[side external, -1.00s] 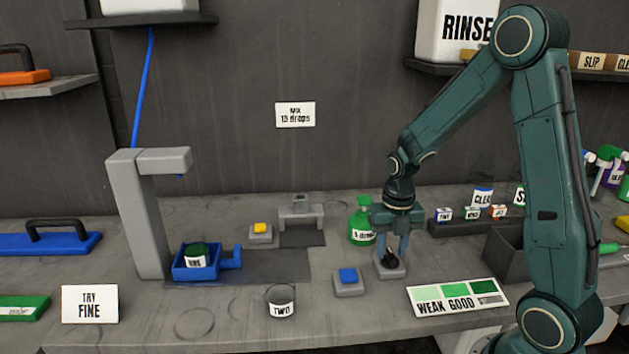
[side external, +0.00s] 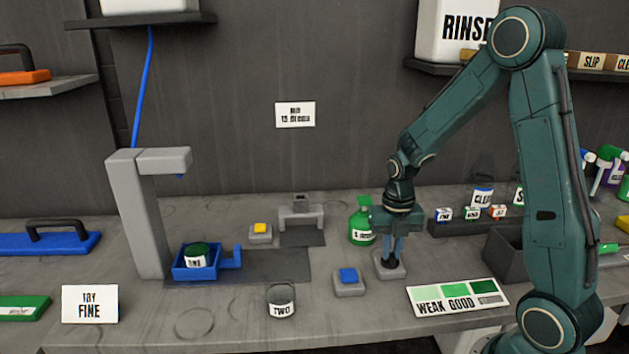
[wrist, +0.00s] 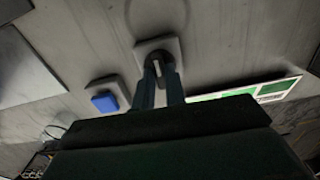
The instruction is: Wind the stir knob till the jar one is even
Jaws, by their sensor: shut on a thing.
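The stir knob is a small black knob (side external: 390,264) on a grey square base to the right of the blue button. My gripper (side external: 391,252) points straight down over it, shut on the knob. In the wrist view the two fingers (wrist: 160,82) close around the knob, whose pale bar shows between the tips. Jar one (side external: 195,257), with dark green contents, sits in the blue tray (side external: 210,272) under the grey post. Its label is small and hard to read. Whether its contents are even cannot be told at this size.
A blue button (side external: 348,276) and a jar labelled TWO (side external: 281,302) stand left of the knob. A green bottle (side external: 361,222) stands close behind my gripper. A WEAK GOOD colour card (side external: 457,297) lies at front right. A yellow button (side external: 260,230) is further back.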

